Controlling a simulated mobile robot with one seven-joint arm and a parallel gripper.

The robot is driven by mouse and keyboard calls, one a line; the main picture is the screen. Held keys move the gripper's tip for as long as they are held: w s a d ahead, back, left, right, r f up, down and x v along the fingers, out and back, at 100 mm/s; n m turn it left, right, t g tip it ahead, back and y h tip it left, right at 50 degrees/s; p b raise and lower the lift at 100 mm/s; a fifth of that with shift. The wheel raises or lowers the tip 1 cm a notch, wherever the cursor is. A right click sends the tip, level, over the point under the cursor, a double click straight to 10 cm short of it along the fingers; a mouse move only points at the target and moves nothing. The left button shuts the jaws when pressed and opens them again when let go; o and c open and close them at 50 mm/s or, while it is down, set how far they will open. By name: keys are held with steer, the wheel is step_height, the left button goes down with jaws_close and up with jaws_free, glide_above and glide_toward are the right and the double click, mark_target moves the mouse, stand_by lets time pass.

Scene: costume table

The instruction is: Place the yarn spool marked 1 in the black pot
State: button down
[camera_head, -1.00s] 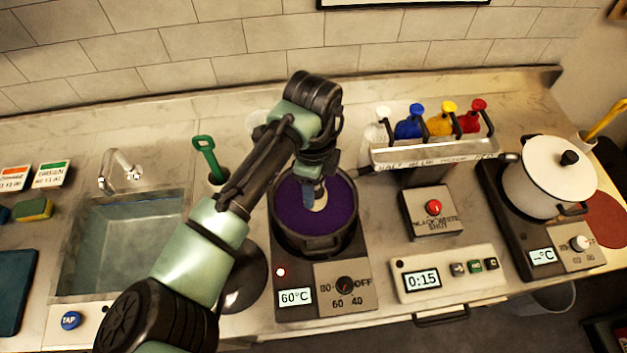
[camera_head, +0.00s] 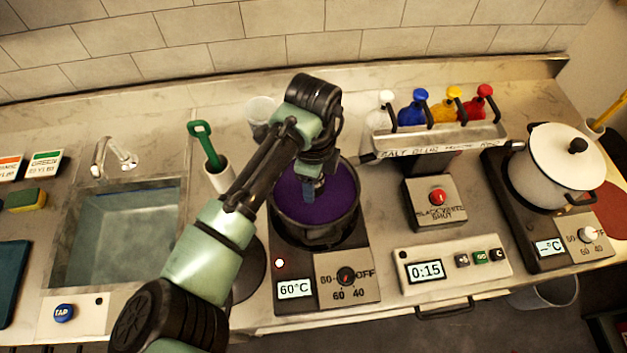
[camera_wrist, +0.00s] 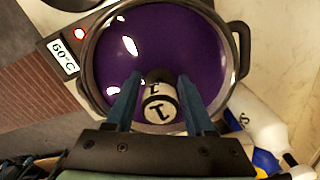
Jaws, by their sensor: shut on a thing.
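The black pot (camera_head: 290,224) stands on the left hot plate and holds purple liquid. Its rim (camera_wrist: 88,62) fills much of the wrist view. My gripper (camera_wrist: 157,95) is shut on the yarn spool marked 1 (camera_wrist: 159,110), whose pale end with a black 1 faces the wrist camera. The spool is over or in the purple liquid, inside the pot's rim; how deep its lower end sits is hidden. In the head view my gripper (camera_head: 309,190) points down into the pot, and the spool cannot be made out there.
The hot plate (camera_head: 326,297) reads 60°C with a red light lit. A rack of bottles (camera_head: 440,138) stands to the right, with a timer box (camera_head: 452,272) before it. A white lidded pot (camera_head: 548,175) is at far right. The sink (camera_head: 125,240) is left.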

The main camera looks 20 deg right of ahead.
steer(key=shift+f, duration=0.45)
stand_by(0.3)
jaws_free()
stand_by(0.4)
steer(key=shift+r+p, duration=2.75)
steer(key=shift+r, duration=0.75)
